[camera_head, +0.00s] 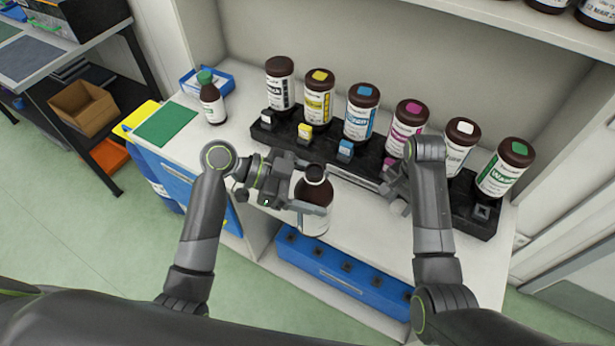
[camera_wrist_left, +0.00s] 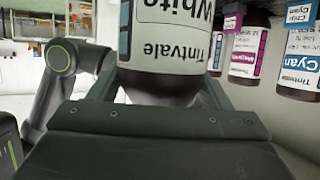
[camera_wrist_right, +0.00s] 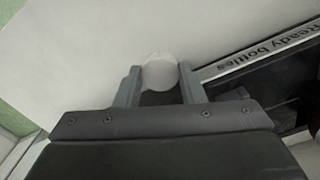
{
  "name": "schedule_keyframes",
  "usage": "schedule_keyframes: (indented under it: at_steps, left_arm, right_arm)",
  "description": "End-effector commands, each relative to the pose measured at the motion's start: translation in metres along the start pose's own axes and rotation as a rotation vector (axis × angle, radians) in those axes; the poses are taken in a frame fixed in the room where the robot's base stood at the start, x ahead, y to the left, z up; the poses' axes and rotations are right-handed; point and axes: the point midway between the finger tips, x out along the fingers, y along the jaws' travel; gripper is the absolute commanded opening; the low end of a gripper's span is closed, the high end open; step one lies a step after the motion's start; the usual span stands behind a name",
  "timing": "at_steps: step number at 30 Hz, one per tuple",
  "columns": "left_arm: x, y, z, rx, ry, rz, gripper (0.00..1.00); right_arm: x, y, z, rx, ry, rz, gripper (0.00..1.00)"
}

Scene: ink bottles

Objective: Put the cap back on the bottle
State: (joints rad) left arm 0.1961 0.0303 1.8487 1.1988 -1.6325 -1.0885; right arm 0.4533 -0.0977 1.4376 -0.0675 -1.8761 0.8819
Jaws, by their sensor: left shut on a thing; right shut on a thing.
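A brown bottle (camera_head: 314,192) with a white label stands upright between the fingers of my left gripper (camera_head: 305,207), in the middle of the head view. Its dark neck shows at the top with no cap seen on it. The left wrist view shows the bottle's label (camera_wrist_left: 170,40) reading "Tintvale White", close between the fingers. My right gripper (camera_wrist_right: 160,88) is shut on a round whitish piece, which looks like the cap (camera_wrist_right: 160,72).
A black rack (camera_head: 262,133) behind holds several brown bottles with coloured caps and labels, and small coloured blocks in front. A green-capped bottle (camera_head: 212,100) stands at the left near a blue tray (camera_head: 222,78). A blue rack (camera_head: 345,275) sits below the front edge.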

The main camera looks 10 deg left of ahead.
Motion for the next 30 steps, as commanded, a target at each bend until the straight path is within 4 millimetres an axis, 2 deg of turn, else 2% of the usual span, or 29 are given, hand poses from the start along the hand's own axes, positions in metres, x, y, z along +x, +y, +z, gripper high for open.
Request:
schedule_keyframes:
  at_steps: [10,14,17,20,24,30]
  left_arm:
    - [0.001,0.000,-0.001,0.004,0.002,0.004,0.15]
    - [-0.002,-0.007,0.002,-0.009,0.000,-0.030,0.15]
    - [-0.008,-0.022,0.007,-0.039,0.001,-0.104,0.15]
    - [-0.020,-0.047,0.012,-0.088,0.000,-0.227,0.15]
    - [-0.051,-0.095,0.014,-0.182,0.003,-0.470,0.15]
    - [-0.091,-0.140,0.005,-0.281,0.004,-0.707,0.15]
  right_arm:
    - [0.000,0.000,0.000,0.000,0.000,0.000,0.15]
    - [0.002,0.000,0.000,0.000,0.000,0.000,0.15]
    - [0.005,0.000,0.000,0.000,0.000,0.000,0.15]
    - [0.009,0.000,0.000,0.000,0.000,0.000,0.15]
    - [0.017,0.000,0.000,0.000,0.000,0.000,0.15]
    - [0.023,0.000,0.000,0.000,0.000,0.000,0.15]
